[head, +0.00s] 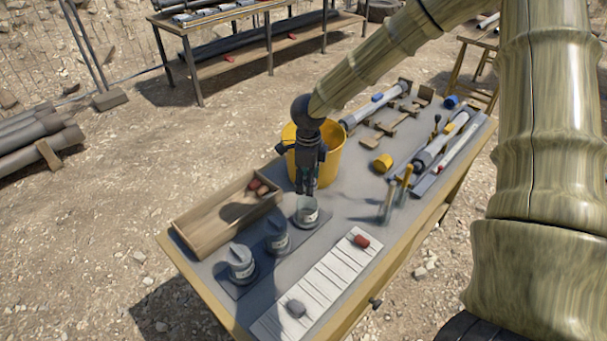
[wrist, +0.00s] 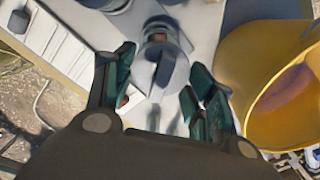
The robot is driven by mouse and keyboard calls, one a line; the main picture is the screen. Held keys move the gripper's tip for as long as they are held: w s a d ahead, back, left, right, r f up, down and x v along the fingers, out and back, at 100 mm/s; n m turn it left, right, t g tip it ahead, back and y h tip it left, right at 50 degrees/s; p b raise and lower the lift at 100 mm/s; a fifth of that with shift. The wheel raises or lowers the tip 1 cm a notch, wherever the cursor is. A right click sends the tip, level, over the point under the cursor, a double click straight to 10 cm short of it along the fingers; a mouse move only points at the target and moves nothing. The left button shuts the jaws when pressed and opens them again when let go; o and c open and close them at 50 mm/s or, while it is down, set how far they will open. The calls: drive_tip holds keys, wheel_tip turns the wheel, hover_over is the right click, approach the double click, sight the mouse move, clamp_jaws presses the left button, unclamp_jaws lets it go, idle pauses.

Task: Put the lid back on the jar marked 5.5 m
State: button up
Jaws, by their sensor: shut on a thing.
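An open grey jar (head: 306,214) with a pale label stands at the back right end of the row of jars; the label is too small to read. My gripper (head: 306,188) points down just above this jar. In the wrist view my gripper (wrist: 160,66) is shut on a grey round lid (wrist: 147,77), with the lid's raised ridge between the fingers. The jar's mouth (wrist: 160,33), brownish inside, shows partly past the lid's edge. The lid looks apart from the jar, but the gap is hard to judge.
Two lidded jars (head: 241,263) (head: 277,238) stand nearer in the row. A wooden tray (head: 215,228) lies left, a yellow bucket (head: 327,160) behind. A white segmented board (head: 318,285) with a red and a grey piece lies in front. Upright yellow-handled tools (head: 390,205) stand right.

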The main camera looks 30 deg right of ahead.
drive_tip(key=shift+s, duration=0.25)
drive_tip(key=shift+s+d+f+b, duration=0.1)
drive_tip(key=shift+f+b, duration=0.15)
drive_tip(key=shift+b, duration=0.2)
drive_tip(key=shift+w+f+b, duration=0.2)
drive_tip(key=shift+f+b, duration=0.3)
drive_tip(key=shift+f, duration=0.1)
drive_tip(key=shift+w+f+b, duration=0.2)
drive_tip(key=shift+f+b, duration=0.25)
drive_tip(key=shift+f, duration=0.1)
drive_tip(key=shift+s+f+b, duration=0.3)
drive_tip(key=shift+f+b, duration=0.3)
drive_tip(key=shift+b, duration=0.15)
drive_tip(key=shift+f, duration=1)
drive_tip(key=shift+w, duration=0.1)
drive_tip(key=shift+r+p, duration=0.1)
drive_tip(key=shift+p, duration=0.45)
drive_tip(key=shift+f+p, duration=0.2)
drive_tip(key=shift+p, duration=0.75)
idle(0.5)
